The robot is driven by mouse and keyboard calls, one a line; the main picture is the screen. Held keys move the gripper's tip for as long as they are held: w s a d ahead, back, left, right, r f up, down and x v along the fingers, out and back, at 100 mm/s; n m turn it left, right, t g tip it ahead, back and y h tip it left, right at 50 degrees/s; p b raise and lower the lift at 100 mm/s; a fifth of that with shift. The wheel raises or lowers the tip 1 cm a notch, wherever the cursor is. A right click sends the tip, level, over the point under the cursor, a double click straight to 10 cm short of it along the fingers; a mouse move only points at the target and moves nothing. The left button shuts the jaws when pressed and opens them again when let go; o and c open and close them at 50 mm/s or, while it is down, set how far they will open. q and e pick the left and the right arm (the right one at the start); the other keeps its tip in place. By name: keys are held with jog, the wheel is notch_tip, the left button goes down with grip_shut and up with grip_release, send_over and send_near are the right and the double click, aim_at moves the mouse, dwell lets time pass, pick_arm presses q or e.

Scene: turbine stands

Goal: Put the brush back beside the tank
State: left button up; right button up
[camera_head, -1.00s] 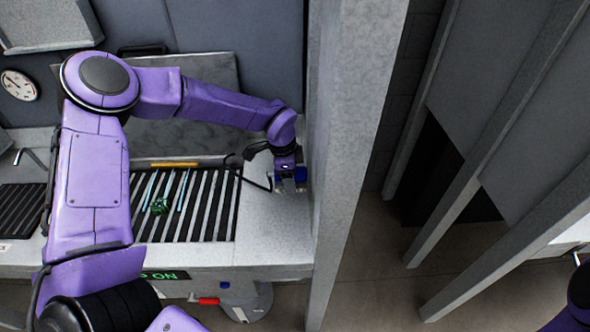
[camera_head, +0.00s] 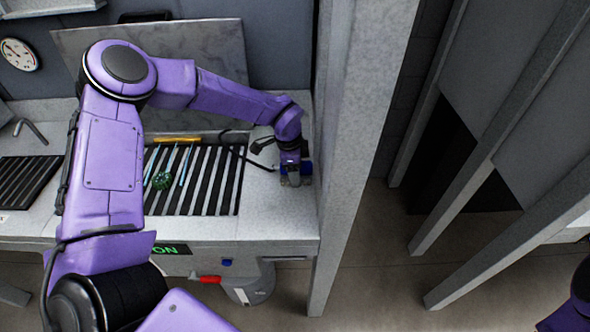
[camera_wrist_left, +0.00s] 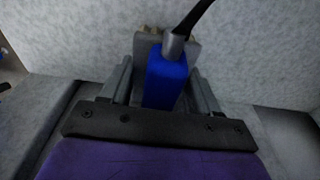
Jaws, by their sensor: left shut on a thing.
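The brush (camera_wrist_left: 167,78) shows in the left wrist view as a blue body with a grey neck and a black hose or stem. My left gripper (camera_wrist_left: 162,80) is shut on the blue body, with one grey finger on each side. In the head view my left gripper (camera_head: 296,180) points down over the pale ledge right of the tank's slatted grate (camera_head: 226,185), beside a grey post. Blue parts of the brush show around the fingers. Whether the brush touches the ledge cannot be told. My right gripper is not in view.
A tall grey post (camera_head: 362,120) stands close right of my left gripper. A green object (camera_head: 162,181), thin blue rods and an orange bar (camera_head: 178,140) lie on or by the grate. A thin black hose (camera_head: 240,152) runs over the tank's right side. The front ledge is clear.

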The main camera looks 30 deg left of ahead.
pick_arm(q)
jog(key=shift+f, duration=0.25)
jog(key=o, duration=1.2)
jog(key=shift+o, duration=0.2)
jog(key=shift+s+a+r+p, duration=0.15)
jog(key=shift+r+p, duration=0.5)
jog(key=shift+r, duration=0.55)
jog(key=shift+a+r+p, duration=0.1)
jog(key=shift+r+p, duration=0.6)
jog(key=shift+r, duration=0.45)
jog(key=shift+s+a+r+p, duration=0.15)
jog(key=shift+r+p, duration=0.5)
jog(key=shift+r, duration=0.55)
jog(key=shift+f, duration=0.1)
